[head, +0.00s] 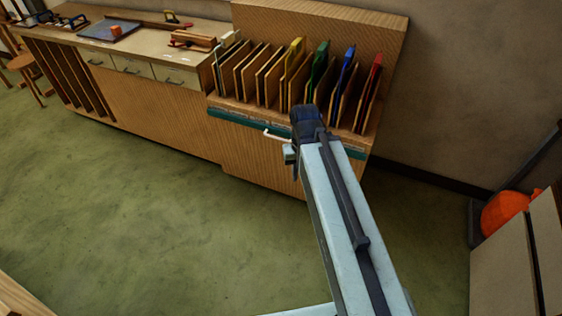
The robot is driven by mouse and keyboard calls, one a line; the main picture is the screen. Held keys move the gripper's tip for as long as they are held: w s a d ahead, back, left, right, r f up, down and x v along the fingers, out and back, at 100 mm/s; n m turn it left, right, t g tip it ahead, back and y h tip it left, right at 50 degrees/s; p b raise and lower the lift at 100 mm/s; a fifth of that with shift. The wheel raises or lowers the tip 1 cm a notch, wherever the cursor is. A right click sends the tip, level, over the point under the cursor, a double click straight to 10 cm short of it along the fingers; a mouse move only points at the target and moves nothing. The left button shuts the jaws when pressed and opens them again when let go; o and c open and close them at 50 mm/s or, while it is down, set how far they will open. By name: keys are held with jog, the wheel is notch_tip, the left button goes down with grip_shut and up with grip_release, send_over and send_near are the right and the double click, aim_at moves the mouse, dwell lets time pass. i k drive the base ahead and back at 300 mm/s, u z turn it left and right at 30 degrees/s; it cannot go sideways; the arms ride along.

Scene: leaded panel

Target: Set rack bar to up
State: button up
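The rack (226,93) stands at the right end of the wooden counter, with upright slots holding thin panels and several coloured pieces. A teal bar (235,116) runs along its front edge, below the slots. A small white handle (278,134) sticks out from the front near the bar's middle. My arm reaches up from the bottom right and covers part of the bar. My gripper (291,154) is just below and right of the handle. Its fingers are small and partly hidden by the arm; I cannot tell whether they touch the handle.
The counter (140,38) continues left with drawers, a blue-grey board (108,30) and wooden tools. A stool (22,63) stands at far left. The green floor before the counter is clear. An orange object (503,212) and a pale cabinet (515,265) stand at right.

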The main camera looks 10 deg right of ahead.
aim_at(266, 128)
jog(key=z, duration=0.2)
jog(key=k, duration=0.3)
jog(key=u, duration=0.85)
jog(key=i, duration=0.75)
jog(key=u, duration=0.55)
jog(key=i, duration=0.7)
jog(key=z, duration=0.35)
